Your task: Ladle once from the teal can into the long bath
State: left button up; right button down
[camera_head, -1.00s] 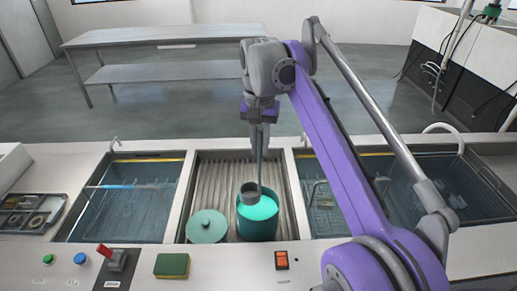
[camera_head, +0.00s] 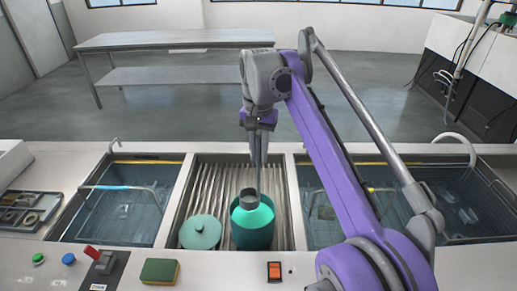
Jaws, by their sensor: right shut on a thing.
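The teal can (camera_head: 252,236) stands open on the ribbed drainboard in the middle of the counter, with bright teal liquid inside. My right gripper (camera_head: 259,158) is above the can, pointing down, shut on the upright handle of a ladle. The ladle's grey cup (camera_head: 249,198) is at the can's mouth, over the liquid; whether it touches the liquid cannot be told. The long bath (camera_head: 440,205) is the wide water-filled basin at the right, partly hidden behind my right arm. My left gripper is not in view.
A teal lid (camera_head: 200,232) lies on the drainboard (camera_head: 212,187) left of the can. A smaller bath (camera_head: 118,212) is at the left. A sponge (camera_head: 160,271), an orange switch (camera_head: 274,271) and a red-handled lever (camera_head: 98,262) are along the front edge.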

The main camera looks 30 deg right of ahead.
aim_at(259, 190)
notch_tip(259, 190, down, 12)
jog(key=b, duration=0.6)
jog(key=shift+f, duration=0.15)
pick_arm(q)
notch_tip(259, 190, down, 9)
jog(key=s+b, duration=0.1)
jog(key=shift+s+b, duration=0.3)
pick_arm(e)
jog(key=shift+w+f, duration=0.1)
jog(key=shift+f, duration=1.05)
